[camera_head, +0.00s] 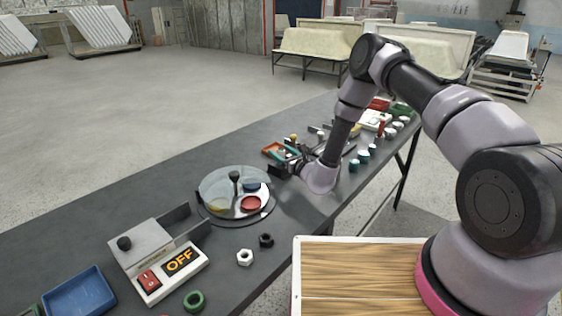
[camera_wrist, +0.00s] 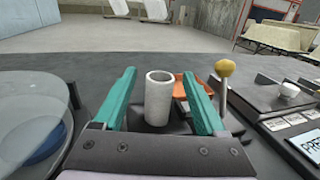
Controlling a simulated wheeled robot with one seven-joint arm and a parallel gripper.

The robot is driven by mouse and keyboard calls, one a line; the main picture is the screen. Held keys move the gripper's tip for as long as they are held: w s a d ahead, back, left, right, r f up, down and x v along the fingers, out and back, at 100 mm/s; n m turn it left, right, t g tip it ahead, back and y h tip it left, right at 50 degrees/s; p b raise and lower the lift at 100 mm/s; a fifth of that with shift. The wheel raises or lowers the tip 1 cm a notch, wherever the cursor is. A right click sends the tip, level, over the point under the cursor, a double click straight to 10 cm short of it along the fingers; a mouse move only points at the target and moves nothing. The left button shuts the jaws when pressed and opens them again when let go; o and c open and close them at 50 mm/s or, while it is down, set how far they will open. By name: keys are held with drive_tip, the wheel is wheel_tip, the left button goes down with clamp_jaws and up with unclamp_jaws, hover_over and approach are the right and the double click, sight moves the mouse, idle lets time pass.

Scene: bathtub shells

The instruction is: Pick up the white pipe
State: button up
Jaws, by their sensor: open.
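The white pipe (camera_wrist: 158,98) is a short, hollow, pale grey-white tube. It stands upright on the dark table in the wrist view, its open end up. My gripper (camera_wrist: 162,82) is open, with teal fingers on the left and right of the pipe in that view. I see clear gaps between the fingers and the pipe, so they do not appear to touch it. In the head view my gripper (camera_head: 283,160) is low over the table, and the pipe cannot be made out clearly beside it.
An orange tray (camera_wrist: 191,88) lies behind the pipe. A yellow-knobbed lever (camera_wrist: 224,78) stands close to the right finger. A round glass-covered turntable (camera_head: 222,183) is to the left, and a switch box marked OFF (camera_head: 165,270) is nearer. The table's far left is clear.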

clamp_jaws()
